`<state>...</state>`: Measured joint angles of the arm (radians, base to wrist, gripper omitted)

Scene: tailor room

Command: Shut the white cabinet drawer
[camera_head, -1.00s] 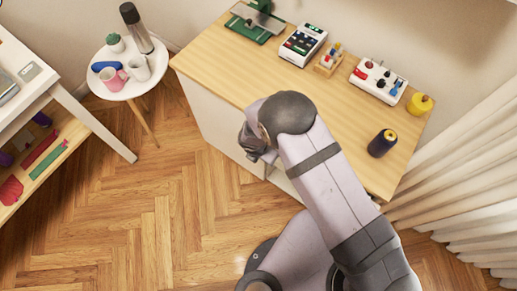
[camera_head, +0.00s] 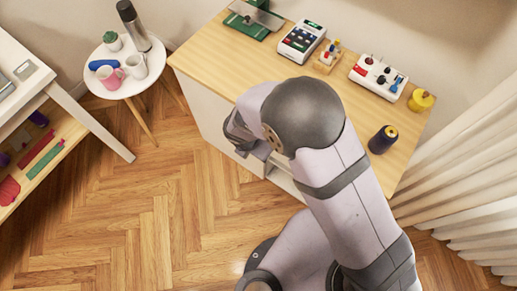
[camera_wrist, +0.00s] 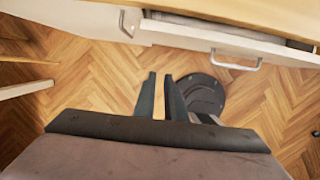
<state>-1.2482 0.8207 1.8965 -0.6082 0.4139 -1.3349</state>
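The white cabinet (camera_head: 212,115) stands under the wooden top, mostly behind my arm in the head view. In the wrist view the white drawer (camera_wrist: 200,36) is along the top, standing out from under the wooden top, with a dark grey strip showing behind its front. Its metal handle (camera_wrist: 236,64) faces my gripper's side. A piece of the drawer also shows beside my arm in the head view (camera_head: 284,181). My gripper (camera_wrist: 160,78) is empty, its two fingers apart by a narrow gap. It is short of the drawer front, left of the handle, not visibly touching it.
A second handle (camera_wrist: 125,22) is on a white panel left of the drawer. The wooden top (camera_head: 218,57) bears a thread spool (camera_head: 382,140), a button panel (camera_head: 378,76) and a yellow item (camera_head: 421,100). A round white side table (camera_head: 124,84) stands left. The floor in front is clear.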

